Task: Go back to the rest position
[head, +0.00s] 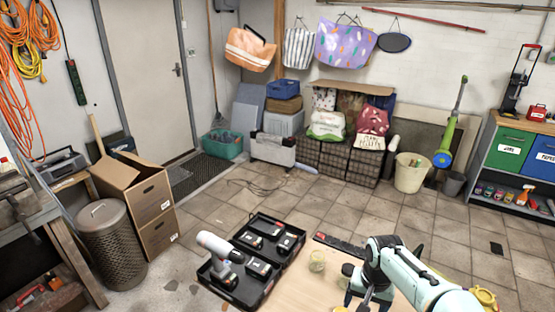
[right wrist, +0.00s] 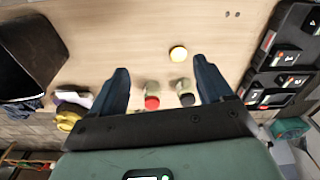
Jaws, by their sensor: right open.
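My right gripper (right wrist: 163,82) is open, its two dark fingers spread apart in the right wrist view. In the head view my right arm comes in from the lower right, and the gripper (head: 358,288) points down over the wooden table (head: 300,290). A red-topped jar (right wrist: 152,102) and a dark-topped jar (right wrist: 186,99) show between the fingers, partly hidden by the gripper body; neither is gripped. My left gripper is not in view.
An open black tool case (head: 240,290) with a drill (head: 215,250) and battery packs lies on the table's left side. A dark bin (right wrist: 30,60) stands at the left in the right wrist view. Cardboard boxes (head: 140,195) stand on the floor. The tiled floor beyond is mostly clear.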

